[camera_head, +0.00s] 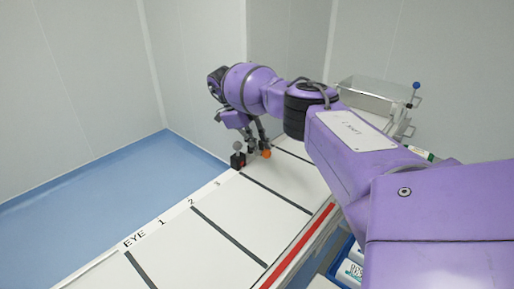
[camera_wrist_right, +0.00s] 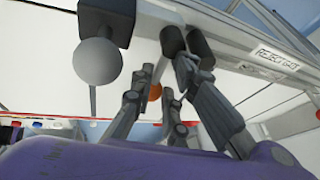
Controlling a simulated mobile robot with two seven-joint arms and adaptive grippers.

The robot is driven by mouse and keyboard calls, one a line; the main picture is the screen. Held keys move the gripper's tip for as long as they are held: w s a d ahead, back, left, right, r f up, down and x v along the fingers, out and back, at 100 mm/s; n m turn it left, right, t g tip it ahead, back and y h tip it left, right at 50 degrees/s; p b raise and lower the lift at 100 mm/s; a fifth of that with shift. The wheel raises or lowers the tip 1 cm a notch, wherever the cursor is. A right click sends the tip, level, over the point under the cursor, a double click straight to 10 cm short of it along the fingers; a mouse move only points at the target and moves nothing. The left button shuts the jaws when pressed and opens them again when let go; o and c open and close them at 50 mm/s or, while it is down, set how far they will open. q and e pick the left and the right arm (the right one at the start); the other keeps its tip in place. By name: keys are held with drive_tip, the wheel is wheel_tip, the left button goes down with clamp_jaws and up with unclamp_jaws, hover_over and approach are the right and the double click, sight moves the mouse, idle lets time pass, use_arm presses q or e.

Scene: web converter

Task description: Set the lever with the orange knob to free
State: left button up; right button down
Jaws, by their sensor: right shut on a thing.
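The lever's orange knob (camera_head: 266,154) shows just below my right gripper (camera_head: 257,142) at the far end of the white table. In the right wrist view the orange knob (camera_wrist_right: 154,91) is partly hidden behind the fingers. My right gripper is shut on the lever with the orange knob; the dark fingertips (camera_wrist_right: 185,42) are close together, and the exact contact is hard to see. The lever's shaft is mostly hidden. My left gripper is not in view.
A grey ball knob (camera_wrist_right: 97,62) on a black block (camera_wrist_right: 104,22) stands close beside the fingers. A label reading "REJECT GATE" (camera_wrist_right: 277,57) is on the rail. A clear box (camera_head: 375,97) and a blue-knobbed lever (camera_head: 416,86) stand behind my arm.

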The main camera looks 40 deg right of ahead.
drive_tip(key=shift+a+f+m+y+b, duration=0.15)
drive_tip(key=shift+a+m+y+b, duration=0.2)
drive_tip(key=shift+m, duration=0.45)
drive_tip(key=shift+s, duration=0.1)
drive_tip(key=c, duration=1.6)
unclamp_jaws()
drive_tip(key=shift+d+g, duration=0.1)
drive_tip(key=shift+g, duration=0.2)
drive_tip(key=shift+v, duration=3.8)
